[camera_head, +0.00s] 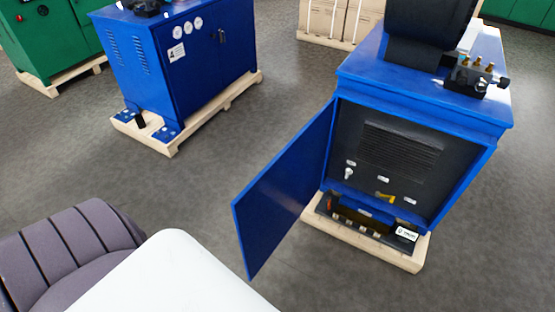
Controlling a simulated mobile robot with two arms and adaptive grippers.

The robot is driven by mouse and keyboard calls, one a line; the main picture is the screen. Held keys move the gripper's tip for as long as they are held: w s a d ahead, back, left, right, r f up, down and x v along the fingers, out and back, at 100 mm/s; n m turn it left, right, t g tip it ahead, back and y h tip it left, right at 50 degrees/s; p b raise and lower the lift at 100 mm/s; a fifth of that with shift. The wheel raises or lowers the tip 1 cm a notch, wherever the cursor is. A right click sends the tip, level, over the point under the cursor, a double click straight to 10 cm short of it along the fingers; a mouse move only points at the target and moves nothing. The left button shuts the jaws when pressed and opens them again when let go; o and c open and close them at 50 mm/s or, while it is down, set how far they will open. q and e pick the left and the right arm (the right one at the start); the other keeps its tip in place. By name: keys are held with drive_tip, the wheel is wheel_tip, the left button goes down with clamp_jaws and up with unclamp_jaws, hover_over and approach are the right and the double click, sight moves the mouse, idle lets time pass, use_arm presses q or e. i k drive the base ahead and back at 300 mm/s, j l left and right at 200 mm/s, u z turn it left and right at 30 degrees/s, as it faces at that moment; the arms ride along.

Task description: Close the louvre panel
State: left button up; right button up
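A blue machine cabinet (425,90) stands at the right of the head view. Its flat blue door panel (285,190) is swung wide open to the left, reaching toward me. No slats show on the face of this panel that I see. Inside the dark opening is a louvred grille (400,148) on the back wall. A yellow handle-like part (386,197) and small white labels are below the grille. Neither of my grippers is in view.
The cabinet stands on a pallet (405,262). Another blue cabinet (190,60), with its front shut, stands on a pallet at the upper left. A green cabinet (45,40) is at the far left. Grey floor (215,175) lies clear between the open panel and the left blue cabinet.

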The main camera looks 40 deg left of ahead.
sight(262, 213)
drive_tip(key=k+j, duration=0.1)
drive_tip(key=j, duration=0.35)
drive_tip(key=k+j+z, duration=0.1)
drive_tip(key=j, duration=0.3)
drive_tip(key=k+j, duration=0.15)
drive_tip(key=j, duration=0.25)
drive_tip(key=k+j+z, duration=0.1)
drive_tip(key=j, duration=0.35)
